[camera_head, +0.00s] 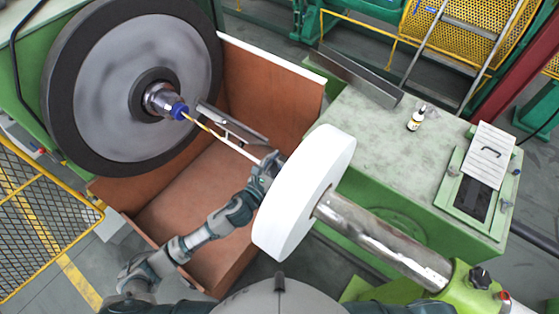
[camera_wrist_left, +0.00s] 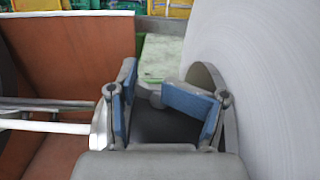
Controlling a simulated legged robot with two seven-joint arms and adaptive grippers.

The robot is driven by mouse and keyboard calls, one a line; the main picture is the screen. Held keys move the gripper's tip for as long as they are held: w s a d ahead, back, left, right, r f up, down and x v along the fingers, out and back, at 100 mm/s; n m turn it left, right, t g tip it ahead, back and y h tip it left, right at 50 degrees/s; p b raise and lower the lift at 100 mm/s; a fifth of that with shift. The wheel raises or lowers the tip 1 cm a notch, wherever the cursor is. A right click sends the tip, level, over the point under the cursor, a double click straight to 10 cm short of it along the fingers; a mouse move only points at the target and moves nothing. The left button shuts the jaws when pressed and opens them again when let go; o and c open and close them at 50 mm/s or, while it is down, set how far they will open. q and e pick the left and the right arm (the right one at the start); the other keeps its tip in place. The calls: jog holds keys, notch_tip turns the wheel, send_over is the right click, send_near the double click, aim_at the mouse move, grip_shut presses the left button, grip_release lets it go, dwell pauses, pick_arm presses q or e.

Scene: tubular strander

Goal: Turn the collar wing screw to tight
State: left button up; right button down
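My left gripper (camera_head: 268,166) is beside the left face of the white disc, partly hidden by its own wrist. In the left wrist view its two blue-padded fingers (camera_wrist_left: 147,80) stand apart, with a gap between the tips. A small grey piece (camera_wrist_left: 155,96) shows in that gap, close to the right finger; it may be the collar wing screw, but I cannot tell for sure, nor whether the finger touches it. A grey rounded collar or hub (camera_wrist_left: 212,76) shows behind the right finger, against the white disc (camera_head: 305,190). My right gripper is not in view.
A big grey wheel (camera_head: 135,85) with a blue-tipped spindle (camera_head: 178,110) stands at left. A thin rod (camera_head: 235,147) and a metal bar (camera_head: 232,120) run towards my gripper above a brown bin (camera_head: 160,215). A steel shaft (camera_head: 385,240) extends right. A green bench (camera_head: 372,130) holds a small bottle (camera_head: 416,118).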

pick_arm(q)
jog(key=shift+s+d+r, duration=0.1)
jog(key=shift+s+d, duration=0.05)
jog(key=shift+d, duration=0.2)
jog(key=shift+a, duration=0.25)
pick_arm(e)
jog(key=shift+d, duration=0.65)
